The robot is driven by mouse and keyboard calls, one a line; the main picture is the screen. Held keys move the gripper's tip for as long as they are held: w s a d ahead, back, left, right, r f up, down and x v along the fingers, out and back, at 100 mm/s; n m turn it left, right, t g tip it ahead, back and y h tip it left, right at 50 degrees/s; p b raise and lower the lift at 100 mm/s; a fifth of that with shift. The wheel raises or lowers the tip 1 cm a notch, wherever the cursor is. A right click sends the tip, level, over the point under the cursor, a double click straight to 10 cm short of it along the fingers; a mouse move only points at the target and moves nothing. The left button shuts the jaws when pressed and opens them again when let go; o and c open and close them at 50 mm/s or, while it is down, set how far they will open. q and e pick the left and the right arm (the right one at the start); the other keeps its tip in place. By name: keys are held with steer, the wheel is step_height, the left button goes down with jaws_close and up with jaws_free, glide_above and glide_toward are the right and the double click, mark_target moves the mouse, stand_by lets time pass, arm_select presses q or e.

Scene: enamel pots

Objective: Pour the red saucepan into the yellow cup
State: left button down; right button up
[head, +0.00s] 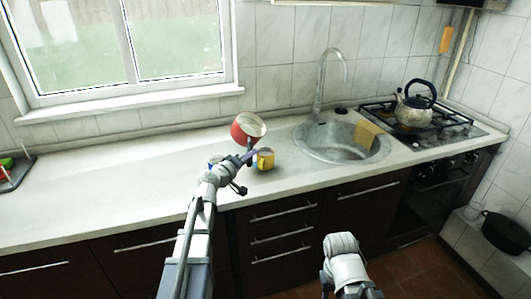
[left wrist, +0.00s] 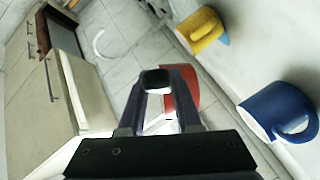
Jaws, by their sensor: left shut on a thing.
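The red saucepan (head: 240,134) is held above the counter, tilted, with its pale inside showing. It also shows in the left wrist view (left wrist: 180,88), partly behind the fingers. My left gripper (head: 247,157) is shut on its handle. The yellow cup (head: 266,160) stands on the counter below the pan and slightly right, close beside the gripper; in the left wrist view the cup (left wrist: 200,30) is apart from the pan. I cannot see whether anything is flowing or what the cup holds. My right gripper is not visible; only part of that arm shows.
A blue cup (left wrist: 278,110) stands on the counter near the yellow one, mostly hidden by my left arm in the head view. The sink (head: 343,140) is to the right, then the stove with a kettle (head: 414,108). The counter at left is largely clear.

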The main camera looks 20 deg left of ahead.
arm_select(q)
steer(key=shift+s+d+m, duration=0.1)
steer(key=shift+d+m, duration=0.2)
stand_by(0.9)
steer(key=shift+a, duration=0.1)
